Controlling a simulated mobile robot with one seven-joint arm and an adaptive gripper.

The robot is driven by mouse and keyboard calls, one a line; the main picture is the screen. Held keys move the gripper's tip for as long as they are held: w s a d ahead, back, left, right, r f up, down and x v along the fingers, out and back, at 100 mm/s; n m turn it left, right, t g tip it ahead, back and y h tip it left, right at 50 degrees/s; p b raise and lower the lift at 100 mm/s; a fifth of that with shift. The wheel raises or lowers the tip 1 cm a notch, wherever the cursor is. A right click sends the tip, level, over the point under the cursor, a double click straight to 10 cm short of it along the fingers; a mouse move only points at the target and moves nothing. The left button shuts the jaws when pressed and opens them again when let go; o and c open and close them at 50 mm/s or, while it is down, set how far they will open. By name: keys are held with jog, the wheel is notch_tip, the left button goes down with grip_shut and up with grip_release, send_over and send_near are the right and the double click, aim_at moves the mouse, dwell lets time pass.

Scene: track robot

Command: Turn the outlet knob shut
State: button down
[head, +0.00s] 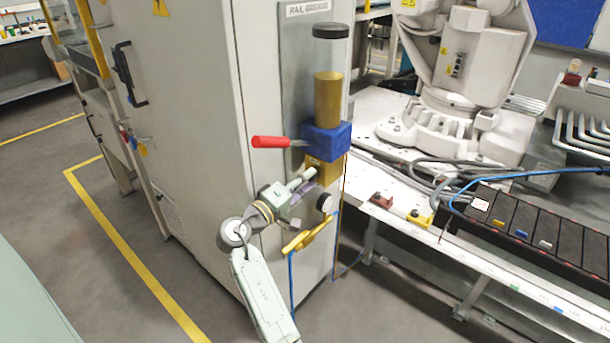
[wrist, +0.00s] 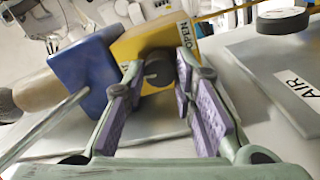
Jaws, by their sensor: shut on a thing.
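The outlet knob (wrist: 158,70) is a dark round piece on the yellow outlet block (wrist: 148,42), seen between my fingertips in the wrist view. My gripper (wrist: 160,75) is shut on it, with one purple-padded finger on each side. A white label (wrist: 190,34) reading OPEN is on the yellow block beside the right fingertip. In the head view my gripper (head: 312,186) is just below the yellow block (head: 322,172) and hides the knob.
The blue pump block (head: 326,140) with its red-handled lever (head: 272,142) sits above my gripper, under the grease reservoir (head: 328,98). A dark round part (wrist: 283,20) is near the AIR label (wrist: 296,88). A yellow bar (head: 308,235) is below my gripper. A cabinet (head: 200,110) stands left.

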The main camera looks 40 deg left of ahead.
jog(key=shift+n+p, duration=0.3)
jog(key=shift+n, duration=0.4)
jog(key=c, duration=1.3)
grip_release()
jog(key=shift+s, duration=0.1)
jog(key=s+a, duration=0.1)
jog(key=s, duration=1)
jog(key=shift+s+f, duration=0.3)
jog(key=shift+s, duration=0.1)
